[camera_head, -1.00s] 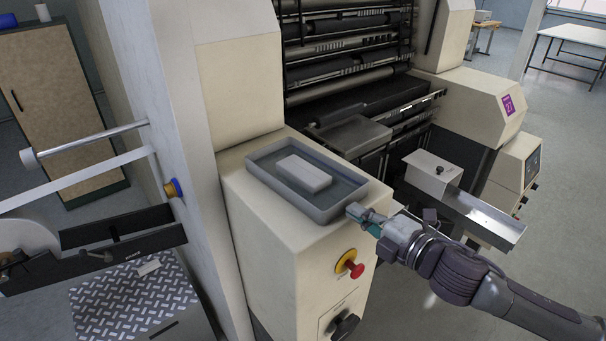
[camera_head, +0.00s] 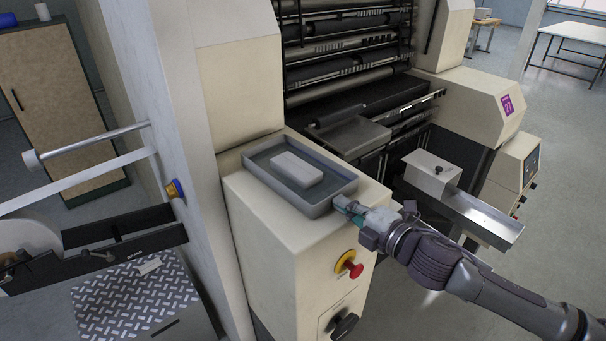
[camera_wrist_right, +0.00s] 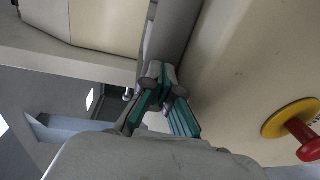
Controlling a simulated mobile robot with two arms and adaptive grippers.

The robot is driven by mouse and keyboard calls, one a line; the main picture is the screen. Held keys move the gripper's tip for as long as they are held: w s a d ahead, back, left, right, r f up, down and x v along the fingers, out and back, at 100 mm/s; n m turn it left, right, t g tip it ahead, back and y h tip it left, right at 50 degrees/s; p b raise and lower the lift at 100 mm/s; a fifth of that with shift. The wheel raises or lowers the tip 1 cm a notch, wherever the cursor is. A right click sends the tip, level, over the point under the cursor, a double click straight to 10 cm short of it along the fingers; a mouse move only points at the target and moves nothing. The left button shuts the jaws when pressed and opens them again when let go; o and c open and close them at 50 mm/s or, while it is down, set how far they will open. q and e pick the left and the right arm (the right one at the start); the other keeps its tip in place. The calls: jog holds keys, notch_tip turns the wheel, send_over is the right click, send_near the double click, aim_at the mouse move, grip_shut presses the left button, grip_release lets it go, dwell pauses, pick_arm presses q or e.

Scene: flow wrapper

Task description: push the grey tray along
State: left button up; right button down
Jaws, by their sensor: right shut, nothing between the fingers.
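The grey tray (camera_head: 322,207) lies on the cream top of a machine housing in the head view, with a pale block (camera_head: 297,169) inside it. My right gripper (camera_head: 340,203) is shut and empty. Its fingertips are at the tray's near right corner and appear to touch the wall. In the right wrist view the gripper fingers (camera_wrist_right: 160,85) point at a grey wall, likely the tray's side (camera_wrist_right: 172,35). My left gripper is not in view.
A red stop button on a yellow ring (camera_head: 350,265) sits on the housing front below my right gripper; it also shows in the right wrist view (camera_wrist_right: 300,137). A tall pale panel (camera_head: 185,130) stands left of the tray. Cream surface (camera_head: 360,228) is bare in front.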

jog(key=shift+x, duration=0.9)
jog(key=shift+r+p+x, duration=0.15)
jog(key=shift+r+x, duration=0.05)
jog(key=shift+x, duration=0.75)
jog(key=shift+r+p+x, duration=0.15)
jog(key=shift+r+x, duration=0.05)
jog(key=shift+x, duration=0.75)
jog(key=shift+r, duration=0.1)
jog(key=shift+w+r, duration=0.15)
